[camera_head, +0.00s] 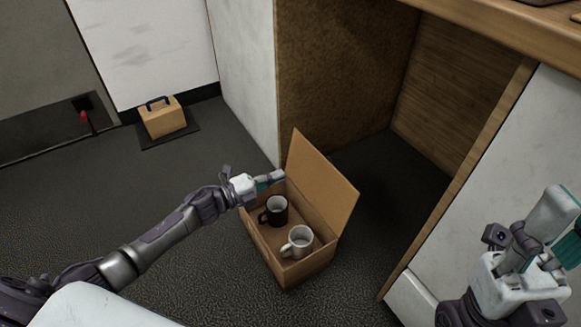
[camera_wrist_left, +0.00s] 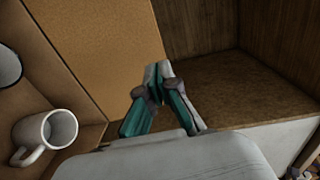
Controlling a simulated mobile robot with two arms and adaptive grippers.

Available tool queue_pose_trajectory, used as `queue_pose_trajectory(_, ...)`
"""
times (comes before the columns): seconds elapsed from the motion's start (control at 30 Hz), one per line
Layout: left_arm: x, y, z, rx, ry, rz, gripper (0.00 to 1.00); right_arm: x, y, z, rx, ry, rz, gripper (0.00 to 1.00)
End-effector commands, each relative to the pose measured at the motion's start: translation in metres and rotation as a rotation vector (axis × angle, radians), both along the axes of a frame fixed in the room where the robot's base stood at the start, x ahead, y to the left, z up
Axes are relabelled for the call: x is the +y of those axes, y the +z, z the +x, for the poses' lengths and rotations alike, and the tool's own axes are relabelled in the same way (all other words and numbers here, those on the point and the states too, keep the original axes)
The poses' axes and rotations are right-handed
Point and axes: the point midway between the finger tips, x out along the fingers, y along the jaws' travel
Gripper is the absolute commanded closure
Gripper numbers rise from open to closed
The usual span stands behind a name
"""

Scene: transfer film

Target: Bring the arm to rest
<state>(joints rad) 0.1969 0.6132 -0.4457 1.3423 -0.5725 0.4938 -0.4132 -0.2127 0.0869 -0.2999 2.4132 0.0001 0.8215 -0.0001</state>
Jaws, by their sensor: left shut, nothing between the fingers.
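My left gripper (camera_head: 280,177) reaches in from the left, over the far left part of an open cardboard box. In the left wrist view its fingers (camera_wrist_left: 158,78) are together with nothing between them. My right gripper (camera_head: 548,235) is raised at the right edge in the head view; its finger gap is not clear. The box (camera_head: 283,272) stands on the floor with its lid (camera_head: 322,190) up. The white mug also shows in the left wrist view (camera_wrist_left: 60,130), apart from the fingers.
A wooden counter (camera_head: 510,30) with a white side panel is at the right, with an open recess under it. A small tan case with a dark handle (camera_head: 163,120) stands on a dark mat by the white wall panel. The floor (camera_head: 150,200) left of the box is clear.

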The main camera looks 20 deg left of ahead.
Motion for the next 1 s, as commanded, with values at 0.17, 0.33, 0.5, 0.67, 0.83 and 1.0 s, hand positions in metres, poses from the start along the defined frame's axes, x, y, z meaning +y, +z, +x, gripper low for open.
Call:
queue_pose_trajectory(0.17,0.006,0.002,-0.008,-0.001,0.000,0.001,1.00,0.000,-0.002,-0.001,0.013,0.001,0.000,0.60)
queue_pose_trajectory(0.33,-0.001,0.005,-0.011,-0.002,-0.011,-0.022,1.00,0.000,-0.002,-0.001,0.014,0.001,0.001,0.60)
queue_pose_trajectory(0.5,-0.058,0.043,-0.040,-0.009,-0.100,-0.232,1.00,-0.001,-0.002,-0.001,0.021,0.002,0.001,0.60)
queue_pose_trajectory(0.67,-0.124,0.126,-0.097,-0.029,-0.250,-0.602,1.00,-0.001,-0.003,-0.003,0.035,0.002,0.003,0.60)
queue_pose_trajectory(0.83,-0.147,0.231,-0.165,-0.079,-0.415,-1.007,1.00,-0.001,-0.005,-0.004,0.050,0.003,0.004,0.60)
queue_pose_trajectory(1.0,-0.133,0.303,-0.216,-0.143,-0.534,-1.277,1.00,-0.002,-0.007,-0.005,0.058,0.003,0.005,0.60)
